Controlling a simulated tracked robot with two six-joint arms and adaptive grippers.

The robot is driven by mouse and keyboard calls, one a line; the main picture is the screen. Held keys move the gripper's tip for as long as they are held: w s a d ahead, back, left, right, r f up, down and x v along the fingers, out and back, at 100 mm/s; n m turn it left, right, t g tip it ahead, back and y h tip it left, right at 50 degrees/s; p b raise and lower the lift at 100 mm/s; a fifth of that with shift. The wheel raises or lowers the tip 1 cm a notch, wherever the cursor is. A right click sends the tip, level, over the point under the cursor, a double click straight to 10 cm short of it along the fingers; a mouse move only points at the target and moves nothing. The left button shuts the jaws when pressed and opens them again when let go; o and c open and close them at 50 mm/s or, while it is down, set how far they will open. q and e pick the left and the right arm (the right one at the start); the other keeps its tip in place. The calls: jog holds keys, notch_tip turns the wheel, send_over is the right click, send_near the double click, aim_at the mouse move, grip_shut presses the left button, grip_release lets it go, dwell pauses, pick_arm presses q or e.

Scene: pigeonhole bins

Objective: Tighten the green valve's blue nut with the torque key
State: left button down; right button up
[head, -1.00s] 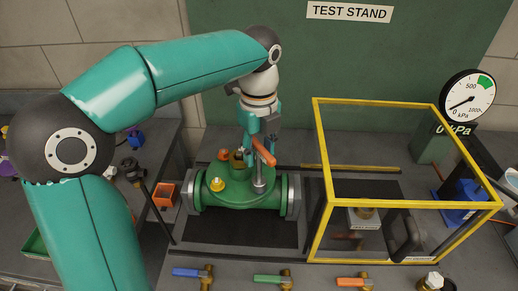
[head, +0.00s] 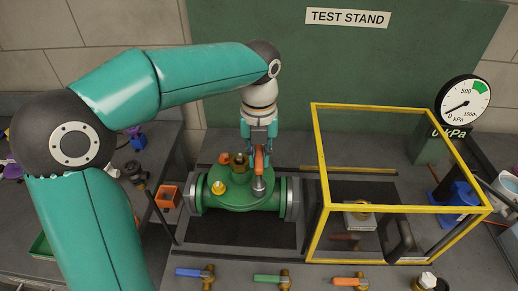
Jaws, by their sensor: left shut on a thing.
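The green valve (head: 240,200) lies on its side on the dark bench mat, its grey flanges at left and right. The torque key (head: 259,160) has an orange handle and a grey socket end (head: 258,186), which stands upright over the right part of the valve's top. My left gripper (head: 259,148) is shut on the key's handle from above. I cannot see the blue nut; the socket may cover it. A yellow cap (head: 217,188), an orange one (head: 224,158) and a brass fitting (head: 240,160) show on the valve's top. My right gripper is not in view.
A yellow-framed guard (head: 318,190) stands close to the valve's right. Blue (head: 188,272), green (head: 267,279) and orange (head: 350,281) handled brass valves lie in front. The pressure gauge (head: 464,103) reads near zero.

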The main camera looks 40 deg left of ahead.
pick_arm(q)
jog(key=shift+r+m, duration=0.15)
jog(key=shift+m, duration=0.65)
jog(key=shift+n, duration=0.3)
jog(key=shift+r+p, duration=0.35)
jog(key=shift+r, duration=3.15)
